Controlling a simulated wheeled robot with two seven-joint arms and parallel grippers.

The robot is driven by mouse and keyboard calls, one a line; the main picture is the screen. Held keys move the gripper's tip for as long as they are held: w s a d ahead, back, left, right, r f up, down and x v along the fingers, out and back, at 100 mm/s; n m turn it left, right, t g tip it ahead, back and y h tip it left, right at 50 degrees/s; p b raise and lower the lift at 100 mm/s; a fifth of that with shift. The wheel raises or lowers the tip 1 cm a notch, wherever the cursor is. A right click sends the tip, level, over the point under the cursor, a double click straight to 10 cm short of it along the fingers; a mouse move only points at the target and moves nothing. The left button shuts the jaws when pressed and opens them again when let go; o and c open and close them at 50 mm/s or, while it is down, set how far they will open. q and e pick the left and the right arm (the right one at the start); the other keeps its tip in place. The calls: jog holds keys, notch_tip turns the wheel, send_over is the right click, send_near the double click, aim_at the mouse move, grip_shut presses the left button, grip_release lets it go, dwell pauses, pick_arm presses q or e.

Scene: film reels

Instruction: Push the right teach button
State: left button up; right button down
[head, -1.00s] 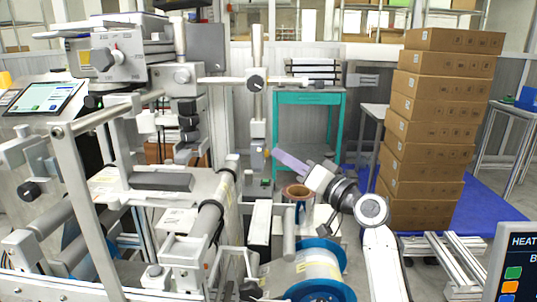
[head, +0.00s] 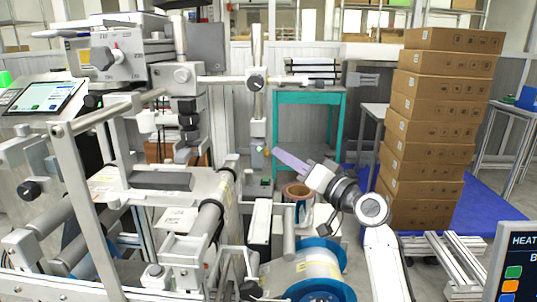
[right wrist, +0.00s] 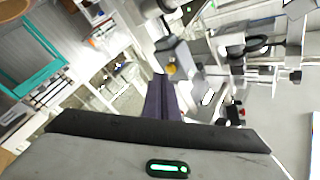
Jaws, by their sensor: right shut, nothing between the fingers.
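A grey sensor box with a yellow button (right wrist: 171,68) shows near the top centre of the right wrist view. In the head view this small button (head: 267,152) is a spot low on the upright post, just left of my right gripper (head: 276,152). My right gripper is shut and empty, its purple fingers pointing up-left towards the post. In the right wrist view the shut fingers (right wrist: 158,82) end just below and left of the button. A small gap shows between fingertips and button in the head view. My left gripper is not in view.
The film machine's rollers and frame (head: 75,200) fill the left. A blue-flanged reel (head: 315,270) and a brown-cored roll (head: 297,190) lie below my right arm. A teal cart (head: 310,98) and a stack of cartons (head: 435,130) stand behind.

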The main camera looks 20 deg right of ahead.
jog(key=shift+s+d, duration=0.2)
jog(key=shift+d, duration=0.15)
jog(key=d, duration=0.1)
jog(key=s+d+b, duration=0.1)
jog(key=d, duration=0.1)
jog(key=s+d, duration=0.1)
jog(key=shift+s+d+b, duration=0.1)
jog(key=shift+d+b, duration=0.15)
jog(key=shift+b, duration=0.05)
dwell(0.7)
